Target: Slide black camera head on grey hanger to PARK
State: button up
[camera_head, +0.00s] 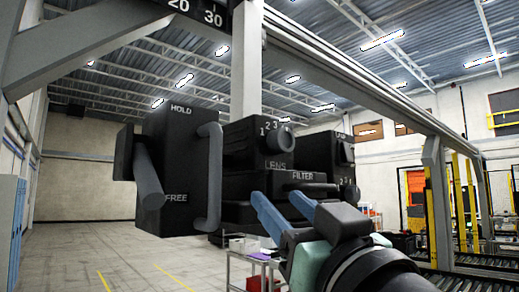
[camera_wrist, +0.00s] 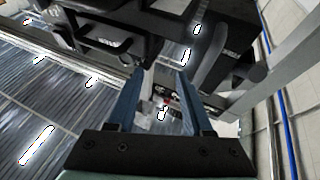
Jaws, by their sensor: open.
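The black camera head (camera_head: 175,170) hangs from an upright grey hanger (camera_head: 246,60) in the head view. Its left box reads HOLD at the top and FREE at the bottom. A grey lever (camera_head: 147,170) on that box slopes down, its thick lower end beside FREE. A curved grey handle (camera_head: 208,180) stands on the box's right side. My gripper (camera_head: 278,197) is open, its blue fingers just below the FILTER part. In the wrist view the gripper (camera_wrist: 158,82) has nothing between its fingers, and the camera head (camera_wrist: 130,25) is beyond them. No PARK mark shows.
An overhead grey rail (camera_head: 350,85) runs to the right, with a scale (camera_head: 195,12) reading 20 and 30 at the top. A grey post (camera_head: 436,200) stands at the right, near a roller conveyor (camera_head: 465,278). A cart (camera_head: 255,265) is below. The left floor is clear.

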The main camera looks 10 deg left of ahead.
notch_tip(320, 180, up, 3)
jog(key=n+g+y+p, duration=0.1)
jog(key=n+g+y, duration=0.2)
jog(key=g, duration=0.1)
jog(key=n+g+y+p, duration=0.1)
jog(key=n+g+y, duration=0.15)
jog(key=g, duration=0.35)
send_near(220, 157)
jog(key=shift+h, duration=0.45)
jog(key=p+x, duration=0.2)
jog(key=x, duration=0.1)
jog(key=p+x, duration=0.2)
jog(key=x, duration=0.1)
jog(key=p+x, duration=0.2)
jog(key=x, duration=0.1)
jog(key=shift+w+a+r, duration=0.1)
jog(key=shift+a+r, duration=0.25)
jog(key=shift+a, duration=0.05)
jog(key=shift+w+a+f, duration=0.1)
jog(key=shift+w+a, duration=0.2)
jog(key=shift+a, duration=0.05)
grip_shut()
